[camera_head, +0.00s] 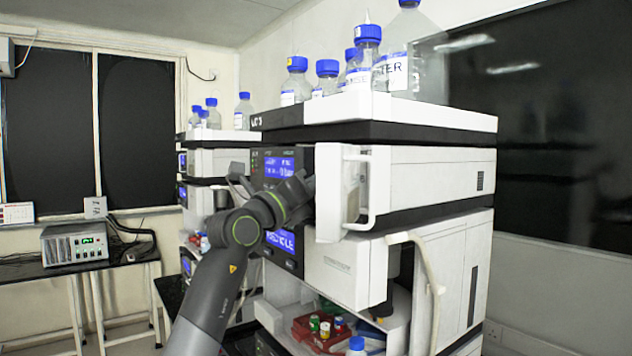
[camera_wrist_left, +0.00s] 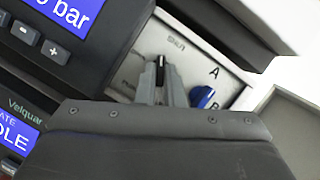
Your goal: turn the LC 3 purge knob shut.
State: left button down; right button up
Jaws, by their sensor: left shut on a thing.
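The LC 3 stack is the nearest column, with the label LC 3 (camera_head: 257,122) on its upper left edge. In the left wrist view a dark purge knob (camera_wrist_left: 160,68) sits on a pale panel below a small printed word that looks like "SHUT". My left gripper (camera_wrist_left: 161,80) has its two grey fingers closed on this knob, one on each side. The knob's lower part and exact pointing are hidden by the fingers. In the head view my left arm reaches to the stack's front, and its wrist hides the knob and fingertips. My right gripper is not in view.
A blue knob (camera_wrist_left: 203,97) by the letters A and B sits close to the right of my fingers. A white panel with a handle (camera_head: 328,193) juts out right of my wrist. Blue-capped bottles (camera_head: 297,80) stand on top. A red rack (camera_head: 318,335) holds vials below.

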pick_arm(q)
jog(key=shift+f+m+h+b, duration=0.2)
jog(key=shift+m+h+b, duration=0.1)
jog(key=shift+m+b, duration=0.85)
jog(key=shift+w+a+m+g+h+b, duration=0.1)
jog(key=shift+m+g+h+b, duration=0.5)
jog(key=shift+m, duration=0.25)
jog(key=shift+m+b, duration=0.45)
jog(key=shift+m, duration=0.45)
jog(key=shift+w+r+m+g+h+b, duration=0.1)
jog(key=shift+m+g+h+b, duration=0.35)
jog(key=shift+m, duration=0.75)
jog(key=shift+m+g+h, duration=0.25)
jog(key=shift+m+g, duration=0.05)
jog(key=shift+g, duration=0.05)
jog(key=c, duration=1.5)
grip_release()
jog(key=shift+c, duration=0.2)
jog(key=shift+a, duration=0.1)
